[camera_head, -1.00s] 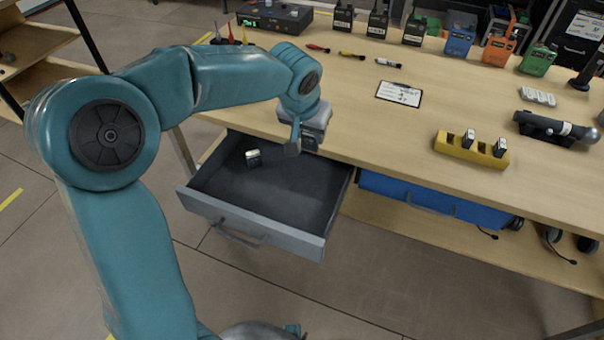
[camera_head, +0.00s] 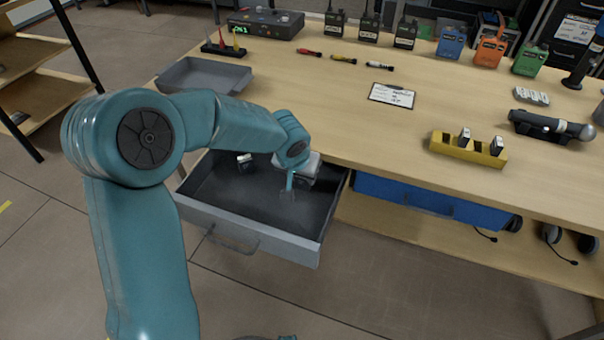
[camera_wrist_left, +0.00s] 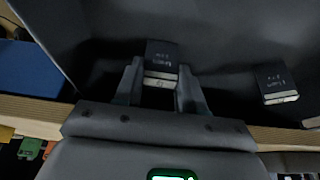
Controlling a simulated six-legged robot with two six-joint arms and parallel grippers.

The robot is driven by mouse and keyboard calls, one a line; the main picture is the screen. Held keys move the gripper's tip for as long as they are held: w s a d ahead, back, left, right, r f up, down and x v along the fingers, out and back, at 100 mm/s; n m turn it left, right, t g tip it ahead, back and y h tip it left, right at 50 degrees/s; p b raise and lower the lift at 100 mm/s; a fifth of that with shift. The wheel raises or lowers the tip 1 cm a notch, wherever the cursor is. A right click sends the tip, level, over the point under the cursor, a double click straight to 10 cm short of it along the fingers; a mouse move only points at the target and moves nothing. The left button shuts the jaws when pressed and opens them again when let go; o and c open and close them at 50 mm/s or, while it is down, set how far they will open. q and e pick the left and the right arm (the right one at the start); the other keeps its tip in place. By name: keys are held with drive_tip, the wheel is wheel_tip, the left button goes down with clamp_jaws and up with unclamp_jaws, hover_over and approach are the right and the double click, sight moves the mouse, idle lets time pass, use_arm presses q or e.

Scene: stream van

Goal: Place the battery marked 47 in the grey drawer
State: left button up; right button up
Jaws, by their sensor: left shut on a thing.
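The grey drawer (camera_head: 250,243) is pulled open under the left part of the bench. My left gripper (camera_head: 289,187) is low inside its right part. In the left wrist view, my left gripper (camera_wrist_left: 158,88) is shut on a dark battery (camera_wrist_left: 161,56) with a pale end between its fingers. In the head view my gripper hides this battery. A second dark battery (camera_wrist_left: 275,80) lies apart from it in the drawer, also showing at the drawer's back left in the head view (camera_head: 245,161). Markings on both are too small to read. My right gripper is out of view.
A yellow holder (camera_head: 468,150) with two batteries stands on the bench. A blue drawer (camera_head: 430,200) is shut to the right. A grey tray (camera_head: 205,76), a clipboard (camera_head: 392,95) and several radios sit on the bench. The drawer's front middle is clear.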

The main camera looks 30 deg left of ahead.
use_arm(q)
drive_tip(key=shift+f, duration=0.25)
drive_tip(key=o, duration=1.2)
drive_tip(key=shift+r, duration=0.1)
drive_tip(key=shift+c, duration=0.2)
drive_tip(key=shift+r, duration=0.2)
drive_tip(key=shift+s+r, duration=0.1)
drive_tip(key=shift+r, duration=0.25)
drive_tip(key=p+v, duration=0.2)
drive_tip(key=v, duration=0.9)
drive_tip(key=shift+s+d, duration=0.15)
